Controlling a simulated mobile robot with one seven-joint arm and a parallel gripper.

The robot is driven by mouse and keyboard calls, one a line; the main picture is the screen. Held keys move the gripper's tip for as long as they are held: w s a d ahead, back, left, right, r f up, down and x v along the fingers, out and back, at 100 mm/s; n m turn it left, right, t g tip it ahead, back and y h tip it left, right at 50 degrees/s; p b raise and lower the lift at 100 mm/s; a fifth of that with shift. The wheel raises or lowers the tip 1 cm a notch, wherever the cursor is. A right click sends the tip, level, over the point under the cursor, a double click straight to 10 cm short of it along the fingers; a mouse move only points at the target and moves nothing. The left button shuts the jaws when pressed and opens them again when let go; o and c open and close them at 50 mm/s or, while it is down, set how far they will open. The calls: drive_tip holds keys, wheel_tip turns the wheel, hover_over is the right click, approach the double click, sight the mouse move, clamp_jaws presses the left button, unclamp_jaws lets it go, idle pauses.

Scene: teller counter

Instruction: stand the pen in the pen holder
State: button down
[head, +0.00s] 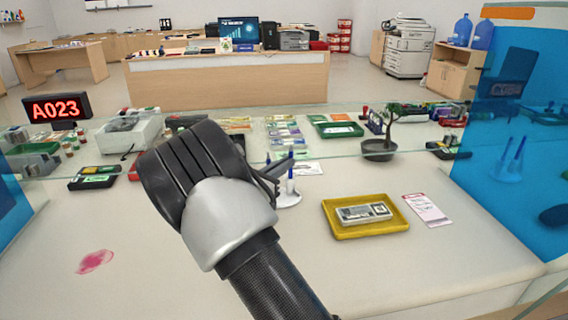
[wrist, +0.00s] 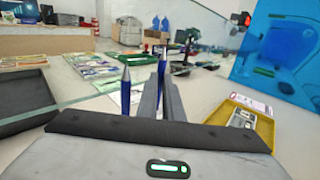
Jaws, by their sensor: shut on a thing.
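My gripper (head: 279,172) reaches in over the counter and is shut on a blue pen (wrist: 161,74), which stands roughly upright between the fingers. A second blue pen (wrist: 126,92) stands upright just left of the fingers in the wrist view. My gripper hides the holder in the wrist view.
A yellow tray (head: 336,232) with a boxed item lies right of the holder, beside a paper slip (head: 427,210). A potted bonsai (head: 378,150) stands behind. A glass screen crosses the counter. The front counter is clear apart from a pink stain (head: 95,261).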

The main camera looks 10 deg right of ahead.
drive_tip(key=c, duration=1.8)
unclamp_jaws()
drive_tip(key=shift+c, duration=0.2)
drive_tip(key=p+v, duration=0.3)
drive_tip(key=v, duration=1.4)
drive_tip(key=shift+a, duration=0.2)
drive_tip(key=shift+s, duration=0.1)
